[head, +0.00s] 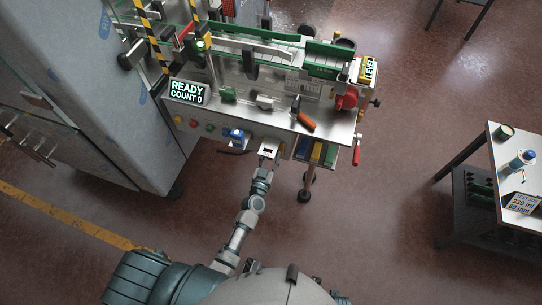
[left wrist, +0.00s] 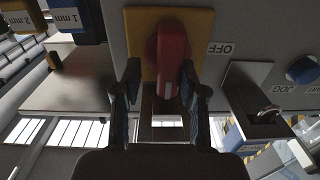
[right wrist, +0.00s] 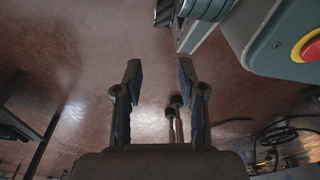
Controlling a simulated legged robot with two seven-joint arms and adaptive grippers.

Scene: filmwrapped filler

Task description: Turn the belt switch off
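The belt switch is a red rotary handle (left wrist: 170,62) on a yellow plate (left wrist: 140,28), seen in the left wrist view. The handle lies roughly vertical in that picture, and an upside-down OFF label (left wrist: 221,48) is to its right. My left gripper (left wrist: 161,82) is open, with its fingers on either side of the handle's lower end. The right finger is very close to it; I cannot tell if they touch. In the head view my left gripper (head: 268,152) is at the machine's front panel and hides the switch. My right gripper (right wrist: 160,85) is open and empty above the floor.
A blue knob (left wrist: 301,70) and a JOG label (left wrist: 283,88) are beside the switch. The display (head: 187,93) reads READY, COUNT 0. A side table (head: 490,180) stands at right, with open floor between.

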